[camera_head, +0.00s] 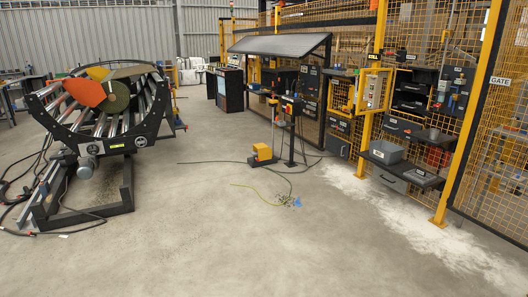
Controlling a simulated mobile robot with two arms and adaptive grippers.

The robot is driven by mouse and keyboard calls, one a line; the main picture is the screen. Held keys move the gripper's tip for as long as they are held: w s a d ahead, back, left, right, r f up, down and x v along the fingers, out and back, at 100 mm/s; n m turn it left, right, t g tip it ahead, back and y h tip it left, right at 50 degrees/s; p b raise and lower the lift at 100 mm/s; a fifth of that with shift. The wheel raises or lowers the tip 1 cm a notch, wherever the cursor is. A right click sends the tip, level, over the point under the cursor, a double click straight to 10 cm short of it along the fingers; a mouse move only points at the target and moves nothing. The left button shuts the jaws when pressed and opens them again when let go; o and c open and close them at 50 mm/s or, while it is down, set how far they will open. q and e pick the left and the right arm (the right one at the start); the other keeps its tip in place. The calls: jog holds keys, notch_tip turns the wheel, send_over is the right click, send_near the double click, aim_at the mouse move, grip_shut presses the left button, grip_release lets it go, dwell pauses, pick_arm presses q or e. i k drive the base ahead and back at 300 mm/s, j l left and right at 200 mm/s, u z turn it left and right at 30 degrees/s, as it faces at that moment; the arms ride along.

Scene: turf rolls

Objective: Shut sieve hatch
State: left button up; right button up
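A small yellow-framed hatch (373,91) is on the yellow mesh fence at the right, and its panel appears to stand out from the fence as if swung open. I cannot read a label that confirms it as the sieve hatch. It is some distance away across the floor. Neither of my grippers is in view.
A large black roller machine (100,105) with an orange plate stands at the left, with cables on the floor. A yellow foot pedal (262,153) and a black post stand mid-floor. Grey bin (386,152) and shelves line the fence; pale powder (385,200) lies below. The foreground is clear.

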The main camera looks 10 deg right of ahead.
aim_at(361, 104)
jog(key=i, duration=4.25)
jog(key=i+j+z, duration=0.15)
jog(key=i+z, duration=0.15)
jog(key=i, duration=0.2)
jog(key=i+j+z, duration=0.25)
jog(key=i, duration=0.2)
jog(key=i+j+z, duration=0.5)
jog(key=z, duration=0.15)
jog(key=i+j+z, duration=0.5)
jog(key=j+z, duration=0.25)
jog(key=i+j+z, duration=0.1)
jog(key=j+z, duration=0.25)
jog(key=i+j+z, duration=0.1)
jog(key=j+z, duration=0.3)
